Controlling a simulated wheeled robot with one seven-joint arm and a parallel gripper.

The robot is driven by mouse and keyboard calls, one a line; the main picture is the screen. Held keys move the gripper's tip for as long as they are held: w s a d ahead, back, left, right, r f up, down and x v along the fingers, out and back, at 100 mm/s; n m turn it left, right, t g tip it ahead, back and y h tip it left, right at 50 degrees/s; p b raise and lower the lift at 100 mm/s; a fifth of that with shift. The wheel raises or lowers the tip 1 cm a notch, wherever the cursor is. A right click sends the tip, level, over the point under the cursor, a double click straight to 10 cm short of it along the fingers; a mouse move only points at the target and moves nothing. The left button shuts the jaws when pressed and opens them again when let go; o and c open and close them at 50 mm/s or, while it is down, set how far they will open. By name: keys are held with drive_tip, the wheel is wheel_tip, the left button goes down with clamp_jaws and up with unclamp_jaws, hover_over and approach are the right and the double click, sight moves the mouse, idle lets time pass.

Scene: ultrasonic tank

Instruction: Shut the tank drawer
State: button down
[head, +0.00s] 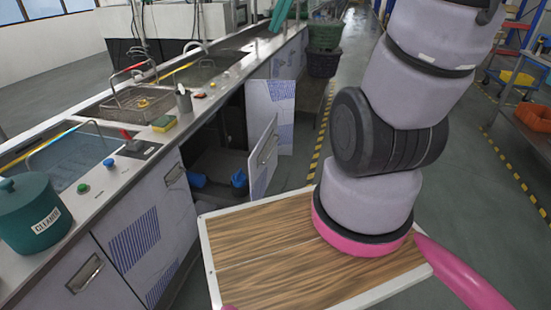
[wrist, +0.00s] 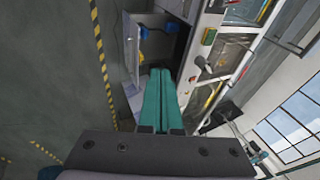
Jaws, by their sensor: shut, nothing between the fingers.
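The steel wash bench (head: 120,170) has a dark open compartment (head: 222,160) under its counter, with blue items (head: 238,180) inside. A pale panel with a handle (head: 264,158) stands out from the bench front at the compartment's right side. I cannot tell whether it is a drawer front or a door. My gripper (wrist: 159,72) shows in the wrist view as two teal fingers pressed together, shut and empty. The opening (wrist: 155,40) and a pale panel (wrist: 132,45) lie beyond the fingertips, with no clear contact. In the head view, teal tips (head: 281,12) show at the top edge.
Closed fronts (head: 140,240) are left of the opening. Another striped pale panel (head: 272,105) stands behind. The counter holds a green cleaner pot (head: 34,212), a wire basket (head: 138,104) and a sponge (head: 163,122). Green baskets (head: 323,50) stand beyond. The grey floor aisle is clear.

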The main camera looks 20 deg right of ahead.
drive_tip(key=w+d+f+m+g+y, duration=0.15)
drive_tip(key=w+d+f+m, duration=0.3)
drive_tip(key=w+f, duration=0.6)
drive_tip(key=w+d+f+m+y, duration=0.2)
drive_tip(key=w+d+f+m, duration=0.35)
drive_tip(key=f, duration=0.75)
drive_tip(key=w+d+f+m+t+y, duration=0.1)
drive_tip(key=d+f+m, duration=0.2)
drive_tip(key=f, duration=0.7)
drive_tip(key=d+f+m+t, duration=0.1)
drive_tip(key=d+f+m, duration=0.15)
drive_tip(key=f, duration=0.65)
drive_tip(key=w+d+f+m+t+y, duration=0.1)
drive_tip(key=d+f+m, duration=0.2)
drive_tip(key=f, duration=0.7)
drive_tip(key=a+r+x, duration=0.1)
drive_tip(key=r+x, duration=0.1)
drive_tip(key=x, duration=1)
drive_tip(key=shift+w+a+g, duration=0.35)
drive_tip(key=shift+w+a, duration=0.05)
drive_tip(key=shift+a, duration=0.05)
drive_tip(key=shift+a+n, duration=0.1)
drive_tip(key=shift+n, duration=0.15)
